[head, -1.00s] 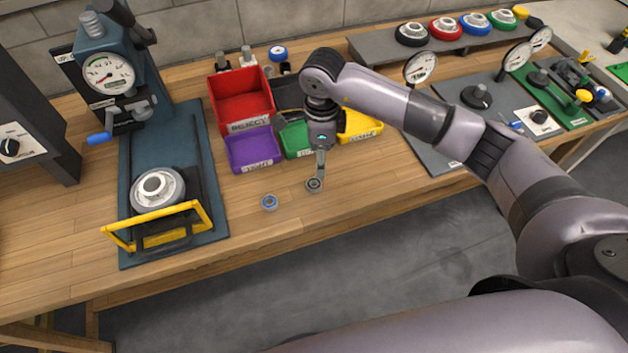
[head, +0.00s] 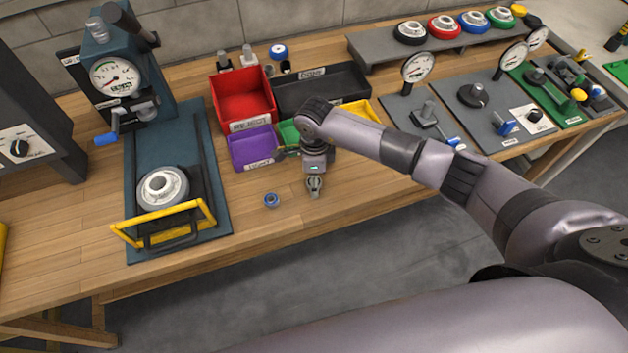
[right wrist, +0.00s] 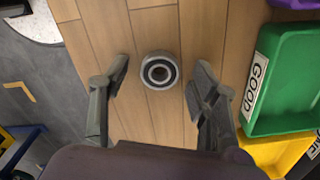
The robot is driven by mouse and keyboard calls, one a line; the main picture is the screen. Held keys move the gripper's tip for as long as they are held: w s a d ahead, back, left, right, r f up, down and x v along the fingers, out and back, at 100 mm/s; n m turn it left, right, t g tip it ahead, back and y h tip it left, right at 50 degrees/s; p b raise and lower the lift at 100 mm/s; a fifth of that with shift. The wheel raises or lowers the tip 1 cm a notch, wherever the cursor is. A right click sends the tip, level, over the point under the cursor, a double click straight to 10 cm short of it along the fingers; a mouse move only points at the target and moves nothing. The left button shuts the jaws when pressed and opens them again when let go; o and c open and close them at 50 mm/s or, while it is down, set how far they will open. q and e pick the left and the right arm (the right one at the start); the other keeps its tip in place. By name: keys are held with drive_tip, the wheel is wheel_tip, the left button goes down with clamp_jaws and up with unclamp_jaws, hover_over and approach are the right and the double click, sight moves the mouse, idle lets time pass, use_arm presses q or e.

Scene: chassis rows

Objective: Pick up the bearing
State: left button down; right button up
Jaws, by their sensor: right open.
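A grey, dark-ringed bearing (right wrist: 160,71) lies flat on the wooden bench. In the right wrist view it sits between the spread fingers of my right gripper (right wrist: 161,77), with a gap on each side. My left gripper is not in view.
Behind the gripper stand a green bin (head: 289,134) marked GOOD, a purple bin (head: 252,147), a red reject bin (head: 243,98), a yellow bin (head: 360,109) and a black tray (head: 322,88). A press fixture (head: 172,110) stands left. The bench's front edge is close.

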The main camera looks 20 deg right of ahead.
drive_tip(key=shift+c, duration=0.5)
drive_tip(key=c, duration=1.2)
drive_tip(key=shift+o, duration=0.2)
drive_tip(key=shift+r, duration=0.1)
